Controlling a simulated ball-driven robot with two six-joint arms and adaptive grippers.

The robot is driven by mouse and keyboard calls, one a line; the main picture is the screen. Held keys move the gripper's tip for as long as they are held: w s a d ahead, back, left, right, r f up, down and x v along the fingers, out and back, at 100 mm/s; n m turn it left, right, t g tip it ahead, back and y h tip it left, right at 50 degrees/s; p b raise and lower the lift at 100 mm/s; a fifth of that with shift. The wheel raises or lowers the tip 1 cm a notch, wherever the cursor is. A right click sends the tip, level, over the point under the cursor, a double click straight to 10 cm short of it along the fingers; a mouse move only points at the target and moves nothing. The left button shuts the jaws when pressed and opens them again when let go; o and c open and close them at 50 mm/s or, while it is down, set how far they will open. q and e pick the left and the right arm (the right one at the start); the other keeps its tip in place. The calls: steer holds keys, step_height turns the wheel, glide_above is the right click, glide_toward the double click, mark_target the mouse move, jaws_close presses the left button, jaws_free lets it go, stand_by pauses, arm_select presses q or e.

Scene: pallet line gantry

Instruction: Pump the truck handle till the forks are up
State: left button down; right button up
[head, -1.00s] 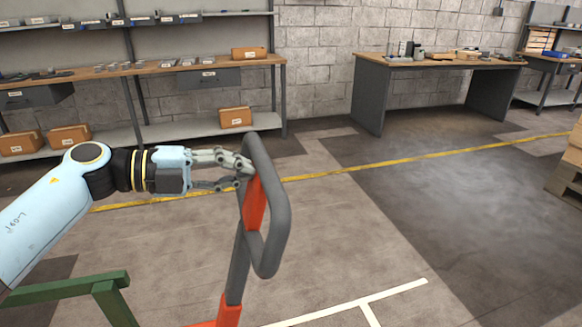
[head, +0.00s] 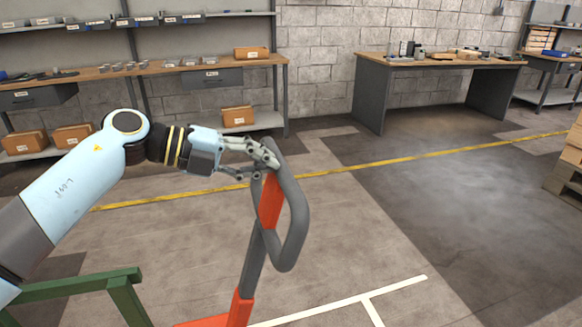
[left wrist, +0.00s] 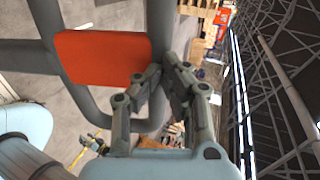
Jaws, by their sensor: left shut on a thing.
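The truck handle (head: 293,215) is a grey loop with a red panel, on a grey shaft that runs down to a red base at the bottom of the head view. The shaft leans to the right going up. My left gripper (head: 268,162) is shut on the upper left part of the loop. In the left wrist view the handle's red panel (left wrist: 103,58) is beside the fingers (left wrist: 160,82), which close around the grey bar. The forks are not in view. My right gripper is not in view.
A green frame (head: 80,285) stands at the lower left, close to the shaft. A workbench with shelves (head: 170,70) is along the wall, and a grey desk (head: 368,95) stands further right. A wooden pallet stack (head: 565,180) is at the right edge. The floor between is clear.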

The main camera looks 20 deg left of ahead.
mark_target(284, 169)
arm_select(q)
steer(key=x, duration=0.4)
steer(key=shift+d+f, duration=0.15)
steer(key=shift+f, duration=0.05)
steer(key=shift+w+d+f, duration=0.25)
steer(key=shift+w+d, duration=0.15)
steer(key=shift+d, duration=0.1)
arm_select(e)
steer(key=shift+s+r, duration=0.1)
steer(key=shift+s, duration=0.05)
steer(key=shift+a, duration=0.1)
arm_select(q)
steer(key=b+x, duration=0.5)
steer(key=x, duration=1)
steer(key=shift+f+b, duration=0.3)
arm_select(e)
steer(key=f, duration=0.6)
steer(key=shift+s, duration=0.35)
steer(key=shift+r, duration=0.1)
